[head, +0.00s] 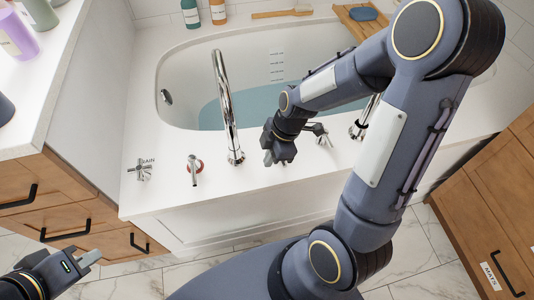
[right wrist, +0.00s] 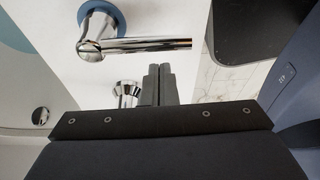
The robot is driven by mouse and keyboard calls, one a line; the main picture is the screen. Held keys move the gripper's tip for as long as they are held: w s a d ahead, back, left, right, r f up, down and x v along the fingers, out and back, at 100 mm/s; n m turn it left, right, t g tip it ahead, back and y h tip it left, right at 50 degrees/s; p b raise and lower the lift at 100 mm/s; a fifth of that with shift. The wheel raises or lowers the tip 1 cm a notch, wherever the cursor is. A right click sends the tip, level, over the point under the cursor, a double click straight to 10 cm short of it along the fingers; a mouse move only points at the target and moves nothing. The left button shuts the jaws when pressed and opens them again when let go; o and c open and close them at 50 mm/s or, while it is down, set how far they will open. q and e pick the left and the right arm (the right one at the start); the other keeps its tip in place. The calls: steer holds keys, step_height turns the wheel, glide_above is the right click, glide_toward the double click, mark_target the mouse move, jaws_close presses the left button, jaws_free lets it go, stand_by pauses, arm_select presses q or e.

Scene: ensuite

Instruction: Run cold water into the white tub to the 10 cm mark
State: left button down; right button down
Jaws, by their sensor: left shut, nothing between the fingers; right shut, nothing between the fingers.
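The white tub (head: 180,72) holds blue water (head: 212,114). Depth marks (head: 277,66) show on its far wall above the water, too small to read. The tall chrome spout (head: 224,100) shows no stream. A red-ringed lever (head: 194,168) stands left of it. A blue-ringed lever (right wrist: 97,22) is in the right wrist view, its bar pointing right; it is partly hidden in the head view (head: 322,136). My right gripper (head: 279,152) is shut and empty between spout and blue-ringed lever; its fingers (right wrist: 158,84) look apart from the bar. My left gripper (head: 88,259) is shut, low at left.
A DRAIN cross handle (head: 140,170) is on the rim's left. Another chrome fitting (head: 360,129) stands right of the blue-ringed lever. Bottles (head: 190,13), a brush (head: 282,13) and a wooden board (head: 352,22) lie at the back. Wooden cabinets flank the floor.

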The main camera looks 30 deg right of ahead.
steer(key=shift+s+d+r, duration=0.15)
steer(key=shift+d, duration=0.35)
steer(key=shift+s+d+r, duration=0.1)
steer(key=shift+s+d, duration=0.05)
steer(key=shift+d, duration=0.35)
steer(key=shift+d+f+b, duration=0.15)
steer(key=shift+b, duration=0.3)
steer(key=shift+s+d+f+n+g+b, duration=0.1)
steer(key=shift+d+n+g+b, duration=0.35)
steer(key=shift+n, duration=0.35)
steer(key=shift+s+d+n, duration=0.1)
steer(key=shift+d+n, duration=0.1)
steer(key=shift+n, duration=0.3)
steer(key=shift+s+d+r, duration=0.1)
steer(key=shift+d+r, duration=0.15)
steer(key=shift+d, duration=0.05)
steer(key=shift+a, duration=0.15)
